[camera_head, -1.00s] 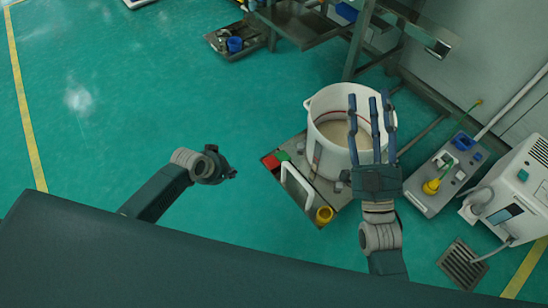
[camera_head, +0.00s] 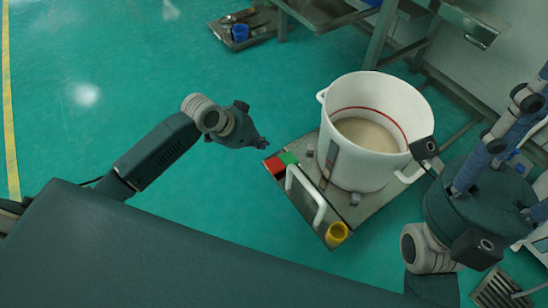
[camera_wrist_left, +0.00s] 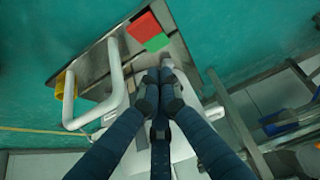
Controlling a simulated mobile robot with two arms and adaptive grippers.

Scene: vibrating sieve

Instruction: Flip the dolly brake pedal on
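The dolly (camera_head: 330,205) is a low metal platform on the floor. A red pedal (camera_head: 273,166) and a green pedal (camera_head: 289,158) sit side by side at its left corner. They also show in the left wrist view, red (camera_wrist_left: 143,27) and green (camera_wrist_left: 157,42), just beyond my fingertips. My left gripper (camera_head: 258,142) is just left of and above the pedals in the head view, apart from them. Its three fingers are closed together and empty in the left wrist view (camera_wrist_left: 160,92). My right gripper (camera_head: 480,165) is at the right edge, fingers spread, partly out of frame.
A white bucket (camera_head: 356,160) with beige powder stands on the dolly. A metal stand (camera_head: 375,45) is behind. The floor at left is clear.

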